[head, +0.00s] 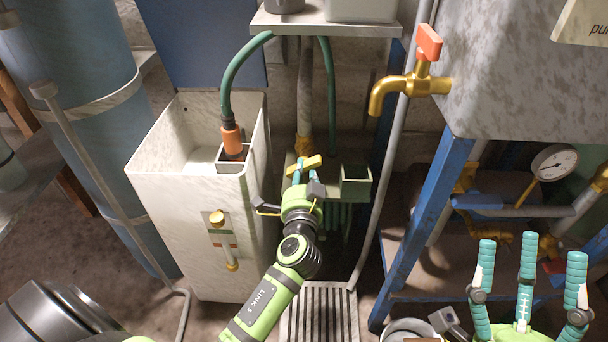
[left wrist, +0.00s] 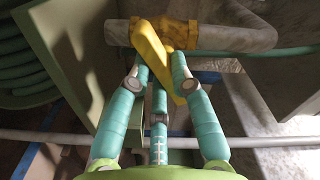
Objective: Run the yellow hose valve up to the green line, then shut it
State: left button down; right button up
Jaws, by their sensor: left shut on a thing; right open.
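The yellow hose valve lever (head: 312,162) is on a grey pipe below the shelf, left of a small green box. In the left wrist view the yellow lever (left wrist: 150,48) meets a brass-coloured valve body (left wrist: 181,34) on the pipe. My left gripper (head: 302,179) is shut on the lever, its teal fingers closing around it in the left wrist view. A pale tank (head: 165,205) stands to the left, with a brass-ended sight gauge (head: 223,240) on its front bearing small coloured marks. The water level is not clear. My right gripper (head: 526,275) is open and empty at lower right.
A green hose (head: 235,75) ends in an orange nozzle (head: 232,138) at the tank's inner compartment. A brass tap with a red handle (head: 428,43) hangs right, above a blue frame (head: 432,215). A floor grate (head: 322,315) lies below.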

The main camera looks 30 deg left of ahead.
dwell(0.4)
pick_arm(q)
jog(key=c, duration=1.1)
grip_release()
jog(key=v, duration=1.2)
dwell(4.9)
